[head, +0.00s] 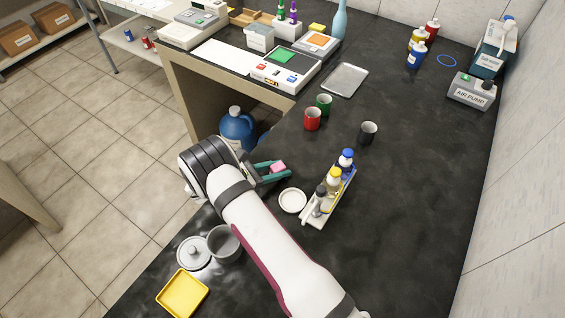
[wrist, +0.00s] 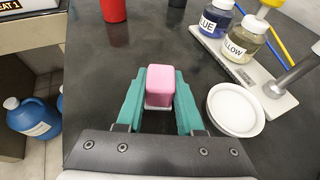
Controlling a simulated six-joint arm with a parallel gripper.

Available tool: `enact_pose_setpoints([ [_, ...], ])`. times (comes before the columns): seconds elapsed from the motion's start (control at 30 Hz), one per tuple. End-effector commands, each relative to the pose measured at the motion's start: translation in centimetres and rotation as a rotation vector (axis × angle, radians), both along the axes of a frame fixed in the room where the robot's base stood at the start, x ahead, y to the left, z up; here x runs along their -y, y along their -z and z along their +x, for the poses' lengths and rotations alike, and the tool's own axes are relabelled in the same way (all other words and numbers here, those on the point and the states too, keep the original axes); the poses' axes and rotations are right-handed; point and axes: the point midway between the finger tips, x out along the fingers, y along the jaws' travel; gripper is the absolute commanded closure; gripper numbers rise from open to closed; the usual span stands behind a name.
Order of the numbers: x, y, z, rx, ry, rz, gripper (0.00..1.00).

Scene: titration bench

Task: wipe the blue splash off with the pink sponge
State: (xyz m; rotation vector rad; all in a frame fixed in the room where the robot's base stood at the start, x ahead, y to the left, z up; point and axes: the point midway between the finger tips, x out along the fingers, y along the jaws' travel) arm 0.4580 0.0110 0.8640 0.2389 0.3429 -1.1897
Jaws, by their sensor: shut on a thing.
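The pink sponge (head: 278,167) is between the teal fingers of my gripper (head: 274,173), near the counter's left edge. In the wrist view the pink sponge (wrist: 161,82) sits upright between both fingertips of my gripper (wrist: 160,92), with a pale strip at its lower edge. My gripper is shut on it. I cannot tell how high it is above the counter. No filled blue splash is plain to see. A thin blue ring (head: 447,60) lies on the dark counter at the far right; I cannot tell whether it is the splash. My arm hides part of the near counter.
A white dish (head: 293,200) and a rack of labelled bottles (head: 314,219) stand right of my gripper. Beyond are red (head: 312,119), green (head: 324,105) and dark (head: 368,132) mugs. An air pump (head: 471,92) stands near the ring. The counter's middle right is clear.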

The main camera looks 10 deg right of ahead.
Motion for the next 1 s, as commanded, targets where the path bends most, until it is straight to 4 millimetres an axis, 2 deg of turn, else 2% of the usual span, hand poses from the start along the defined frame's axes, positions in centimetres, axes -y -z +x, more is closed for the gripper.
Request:
enact_pose_setpoints([
  [0.1,-0.9,0.0,-0.9,-0.001,-0.001,0.001,1.00],
  [0.27,-0.9,0.3,-1.0,-0.001,0.001,0.001,1.00],
  [0.67,1.9,0.2,1.7,-0.003,0.001,0.001,1.00],
  [0.9,1.9,0.1,1.8,-0.002,0.000,0.000,1.00],
  [1.0,1.9,-0.8,1.9,0.000,0.000,0.001,1.00],
])
